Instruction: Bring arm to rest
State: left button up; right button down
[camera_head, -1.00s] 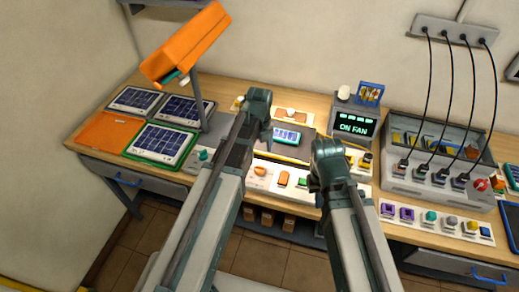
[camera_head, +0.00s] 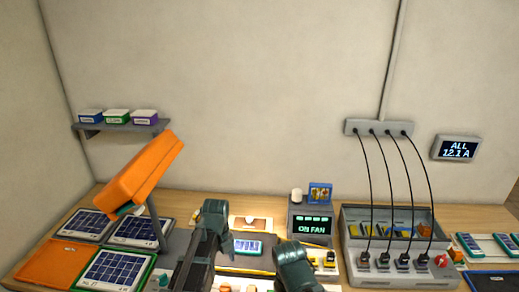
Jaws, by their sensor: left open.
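My left arm rises from the bottom edge, left of centre, in the head view. Its dark green end stands up in front of the bench, with my left gripper (camera_head: 206,250) open and nothing seen in it. The gripper's fingers are hard to pick out against the dark arm parts. My right arm (camera_head: 296,268) comes in at the bottom, right of centre, and only its dark green upper part shows. The right gripper's jaws cannot be made out. A small blue-screened device (camera_head: 247,246) lies on the bench between the two arms.
An orange lamp (camera_head: 143,172) leans over solar panels (camera_head: 115,270) at the left. A fan display box (camera_head: 311,226) stands behind my right arm. A grey charging station (camera_head: 355,272) with black cables is at right. A wall shelf (camera_head: 120,127) holds three small boxes.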

pick_arm(q)
jog(key=s+d+f+n+b, duration=0.2)
jog(key=s+d+n, duration=0.1)
jog(key=s+n, duration=0.2)
jog(key=s+d+f+n+b, duration=0.2)
jog(key=s+d+n, duration=0.1)
jog(key=n, duration=0.7)
jog(key=s+d+f+n+y+b, duration=0.1)
jog(key=s+d+f+n+b, duration=0.1)
jog(key=s+d+n, duration=0.2)
jog(key=s+n, duration=0.2)
jog(key=n, duration=0.2)
jog(key=shift+s, duration=0.3)
dwell(0.9)
